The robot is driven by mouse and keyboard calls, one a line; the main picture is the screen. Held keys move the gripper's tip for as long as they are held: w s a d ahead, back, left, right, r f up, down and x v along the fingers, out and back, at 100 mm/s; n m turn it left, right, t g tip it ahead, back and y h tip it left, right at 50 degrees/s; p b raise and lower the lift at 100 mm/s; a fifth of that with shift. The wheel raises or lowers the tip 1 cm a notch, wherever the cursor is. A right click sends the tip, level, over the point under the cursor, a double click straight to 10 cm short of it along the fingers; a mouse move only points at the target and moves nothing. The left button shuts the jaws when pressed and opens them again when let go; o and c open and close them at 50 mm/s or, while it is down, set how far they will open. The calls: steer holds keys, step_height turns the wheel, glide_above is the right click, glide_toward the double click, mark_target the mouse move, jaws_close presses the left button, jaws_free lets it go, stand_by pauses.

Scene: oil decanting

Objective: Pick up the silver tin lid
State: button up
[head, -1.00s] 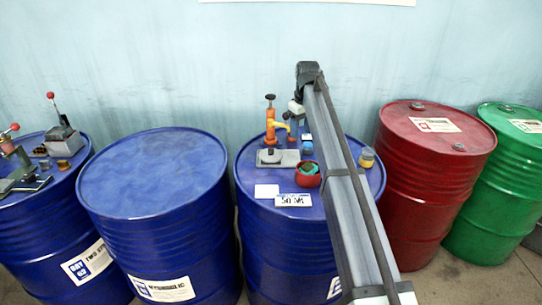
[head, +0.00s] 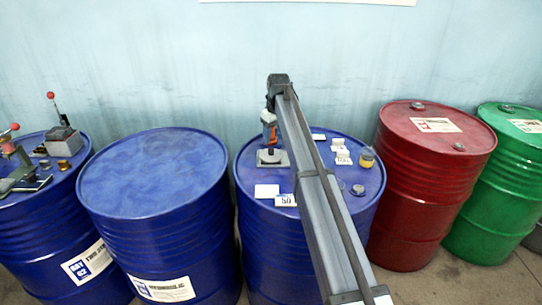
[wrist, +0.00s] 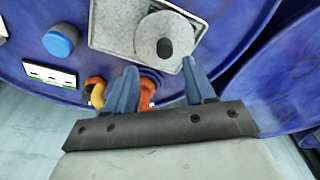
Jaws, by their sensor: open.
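A round grey disc with a dark knob, which looks like the silver tin lid (wrist: 150,38), lies on a light grey plate (wrist: 112,22) in the wrist view. In the head view the lid (head: 268,153) is small, on the plate at the left back of the middle blue drum. My gripper (wrist: 160,78) is open, with its two blue fingers apart and nothing held. Its fingertips point toward the plate's edge, short of the lid, with orange parts of a hand pump (wrist: 148,90) showing between and beside them. In the head view the pump (head: 268,130) stands behind the plate.
White cards (head: 267,190) lie at the blue drum's (head: 280,240) front. A blue round cap (wrist: 61,40) is beside the plate. My arm hides part of the drum top. The blue drum to the left (head: 150,170) has a clear top.

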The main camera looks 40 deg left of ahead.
mark_target(271, 149)
steer(key=shift+s+a+f, duration=0.1)
steer(key=shift+f, duration=0.85)
steer(key=shift+s+a+f, duration=0.15)
steer(key=shift+f, duration=0.75)
steer(key=shift+s+a+f, duration=0.1)
steer(key=shift+f, duration=0.85)
jaws_close()
